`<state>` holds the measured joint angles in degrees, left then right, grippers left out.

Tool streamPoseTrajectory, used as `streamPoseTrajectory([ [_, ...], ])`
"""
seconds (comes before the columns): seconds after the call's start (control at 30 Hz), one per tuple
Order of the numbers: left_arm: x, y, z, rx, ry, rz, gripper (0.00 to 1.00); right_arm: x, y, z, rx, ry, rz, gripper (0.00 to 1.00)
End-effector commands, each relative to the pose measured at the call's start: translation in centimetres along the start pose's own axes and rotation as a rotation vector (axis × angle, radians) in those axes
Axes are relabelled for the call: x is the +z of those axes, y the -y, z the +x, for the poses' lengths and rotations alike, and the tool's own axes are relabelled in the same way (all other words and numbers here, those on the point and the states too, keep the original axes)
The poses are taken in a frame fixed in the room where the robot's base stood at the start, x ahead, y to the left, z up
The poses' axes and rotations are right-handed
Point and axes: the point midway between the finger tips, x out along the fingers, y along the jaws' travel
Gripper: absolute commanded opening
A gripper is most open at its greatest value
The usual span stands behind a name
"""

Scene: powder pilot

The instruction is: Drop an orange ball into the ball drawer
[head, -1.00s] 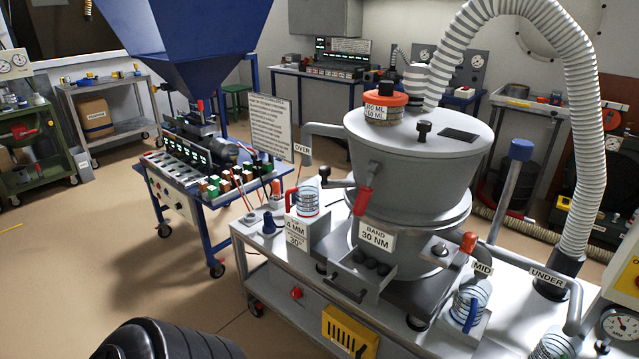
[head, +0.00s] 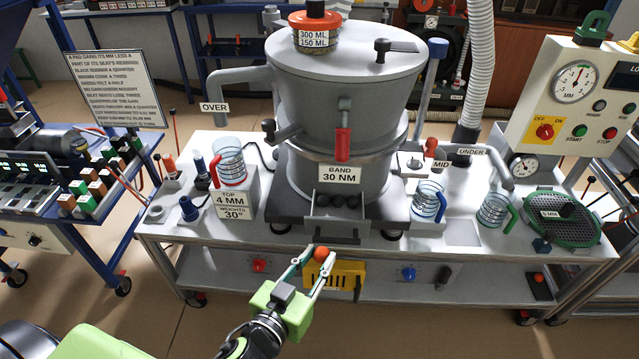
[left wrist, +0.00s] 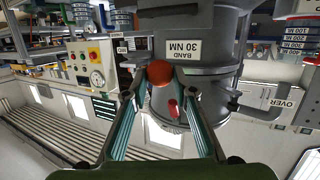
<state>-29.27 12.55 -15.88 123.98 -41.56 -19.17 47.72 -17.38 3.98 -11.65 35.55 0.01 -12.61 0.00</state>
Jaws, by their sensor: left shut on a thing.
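My left gripper (head: 316,258) is shut on an orange ball (head: 321,253), held between its fingertips in front of the bench. The ball also shows at the fingertips in the left wrist view (left wrist: 160,73), which is upside down. The ball drawer (head: 332,232) is pulled out at the foot of the grey sieve machine (head: 345,100), below the "BAND 30 NM" label. Several dark balls (head: 335,202) lie in it. In the head view the held ball appears just below the drawer front, apart from it. My right gripper is not in view.
A yellow slotted holder (head: 345,275) hangs on the bench front behind the gripper. Cups with red (head: 230,165) and blue (head: 428,203) handles stand either side of the drawer. A control box (head: 570,90) is at the right. Floor in front of the bench is clear.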

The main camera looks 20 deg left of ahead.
Motion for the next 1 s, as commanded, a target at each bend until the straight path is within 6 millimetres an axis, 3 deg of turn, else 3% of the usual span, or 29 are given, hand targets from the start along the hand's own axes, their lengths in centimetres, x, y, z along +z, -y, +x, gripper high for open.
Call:
streamPoseTrajectory([
  [0.03,-0.4,0.1,2.1,0.012,-0.006,0.008,0.09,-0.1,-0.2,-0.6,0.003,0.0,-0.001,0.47],
  [0.3,-1.8,2.6,12.4,0.028,0.002,0.03,0.09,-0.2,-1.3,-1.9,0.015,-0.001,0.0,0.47],
  [0.5,-3.9,5.3,17.4,0.009,0.005,0.04,0.09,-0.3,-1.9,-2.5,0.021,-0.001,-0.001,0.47],
  [0.73,-4.6,6.5,19.3,-0.002,0.006,0.041,0.09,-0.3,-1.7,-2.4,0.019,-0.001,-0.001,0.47],
  [1.0,-2.3,6.6,19.7,-0.002,0.006,0.041,0.09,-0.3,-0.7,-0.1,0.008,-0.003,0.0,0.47],
])
